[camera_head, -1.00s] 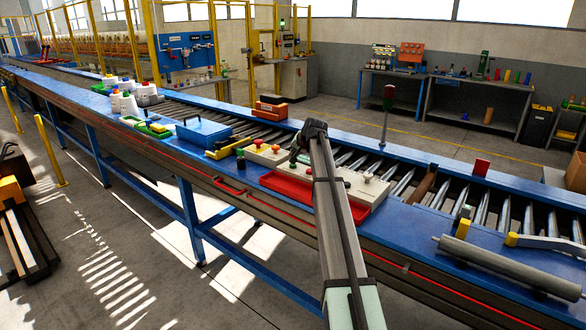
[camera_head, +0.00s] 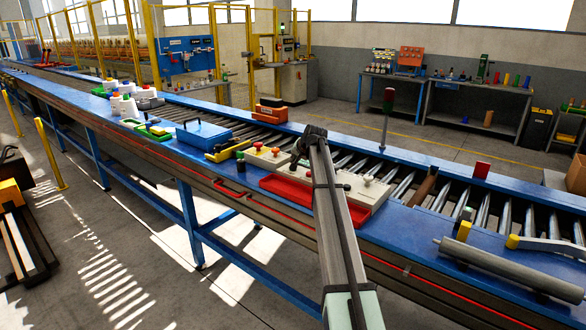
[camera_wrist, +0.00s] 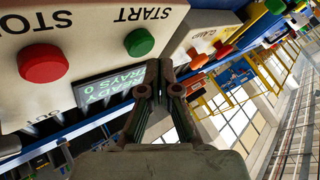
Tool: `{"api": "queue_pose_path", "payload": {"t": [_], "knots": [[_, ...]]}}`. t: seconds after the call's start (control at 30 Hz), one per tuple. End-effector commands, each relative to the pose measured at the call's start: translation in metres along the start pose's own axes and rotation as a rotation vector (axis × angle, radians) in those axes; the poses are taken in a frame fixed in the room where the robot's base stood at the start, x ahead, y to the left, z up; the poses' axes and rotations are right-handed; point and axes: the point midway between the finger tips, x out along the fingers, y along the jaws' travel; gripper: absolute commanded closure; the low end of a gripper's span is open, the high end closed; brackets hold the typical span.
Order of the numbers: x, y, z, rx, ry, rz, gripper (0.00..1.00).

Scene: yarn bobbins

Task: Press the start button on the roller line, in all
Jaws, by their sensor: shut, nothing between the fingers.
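In the wrist view a cream panel carries a green button (camera_wrist: 139,42) marked START and a red button (camera_wrist: 43,63) marked STOP. A small display (camera_wrist: 108,91) on the panel reads READY and TRAYS 0. My gripper (camera_wrist: 161,88) is shut and empty, its tips beside the display and just below the START button in the picture, apart from the button. In the head view my gripper (camera_head: 308,138) is over the cream control boxes (camera_head: 352,185) on the line, and my arm hides part of them.
A red tray (camera_head: 284,186) lies at the boxes' front. A blue case (camera_head: 203,135) and a yellow tool are to the left. A grey roller (camera_head: 505,267) lies at right. The wrist view shows another panel with orange-red buttons (camera_wrist: 198,61) beside the START panel.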

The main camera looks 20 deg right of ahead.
Motion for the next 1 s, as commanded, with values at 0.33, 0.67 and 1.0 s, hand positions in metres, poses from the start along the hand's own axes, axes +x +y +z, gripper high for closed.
{"api": "queue_pose_path", "payload": {"t": [0.33,0.67,1.0], "knots": [[0.0,0.0,0.0,0.0,0.0,0.0,1.0],[0.0009,0.0007,0.0007,0.0,0.0,0.0,1.0],[0.0061,0.0044,0.0044,0.0,0.0,0.0,1.0]]}}
